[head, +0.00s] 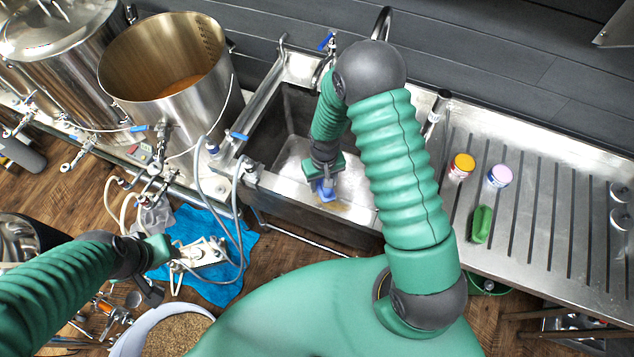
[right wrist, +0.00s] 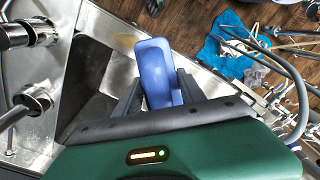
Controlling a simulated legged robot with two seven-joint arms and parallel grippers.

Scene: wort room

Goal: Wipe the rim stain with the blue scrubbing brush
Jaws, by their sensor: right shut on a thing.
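The blue scrubbing brush (head: 325,189) is in my right gripper (head: 324,180), at the front rim of the sink (head: 360,213). In the right wrist view the brush's blue body (right wrist: 155,72) stands between the two dark fingers of my right gripper (right wrist: 158,92), which are shut on it. A brownish rim stain (head: 337,206) shows on the front rim just below the brush. I cannot tell whether the bristles touch it, as they are hidden. My left gripper (head: 172,250) is at lower left over the blue cloth, far from the sink; its fingers are unclear.
A steel kettle (head: 180,85) stands left. Hoses hang over the blue cloth (head: 225,268). The sink basin looks empty.

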